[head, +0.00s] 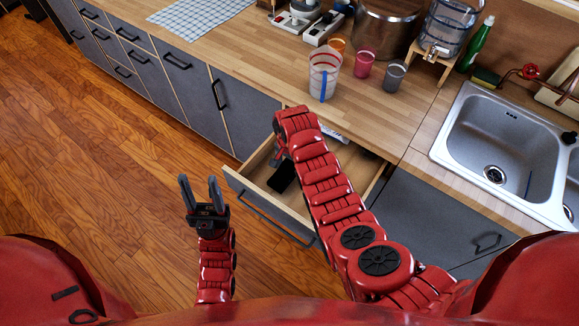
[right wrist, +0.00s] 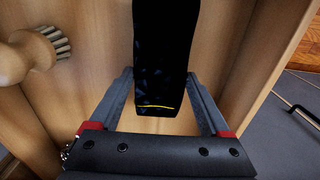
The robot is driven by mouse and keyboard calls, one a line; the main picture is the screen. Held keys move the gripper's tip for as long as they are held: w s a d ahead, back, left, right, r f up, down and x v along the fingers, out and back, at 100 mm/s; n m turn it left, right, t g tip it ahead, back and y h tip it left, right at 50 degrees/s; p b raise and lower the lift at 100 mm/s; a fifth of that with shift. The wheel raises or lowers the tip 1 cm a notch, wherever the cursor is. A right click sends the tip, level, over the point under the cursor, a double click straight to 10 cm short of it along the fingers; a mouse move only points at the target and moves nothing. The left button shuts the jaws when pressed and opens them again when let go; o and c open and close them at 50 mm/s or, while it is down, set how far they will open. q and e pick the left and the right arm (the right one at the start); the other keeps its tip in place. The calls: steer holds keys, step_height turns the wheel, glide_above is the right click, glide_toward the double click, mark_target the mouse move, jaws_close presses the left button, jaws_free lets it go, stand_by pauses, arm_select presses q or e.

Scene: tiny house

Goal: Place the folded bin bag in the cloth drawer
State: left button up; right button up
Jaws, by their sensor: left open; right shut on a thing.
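The folded bin bag is a black, flat, long bundle with a thin yellow line near one end, in the right wrist view (right wrist: 165,50). It also shows as a dark shape in the head view (head: 282,177). My right gripper (right wrist: 160,85) is shut on it. The cloth drawer (head: 236,180) is pulled open under the counter. The bag is over the drawer's inside, among its wooden walls; I cannot tell whether it touches the floor. My right arm hides part of the drawer. My left gripper (head: 201,193) is open and empty, left of the drawer front.
A wooden brush (right wrist: 38,55) lies in the drawer. A striped clear cup (head: 323,75) and smaller coloured cups (head: 364,64) stand on the counter (head: 260,60) above. A sink (head: 492,140) is to the right. The wooden floor (head: 90,160) at left is clear.

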steer(key=shift+f, duration=0.8)
steer(key=shift+w+f, duration=0.1)
steer(key=shift+f, duration=0.15)
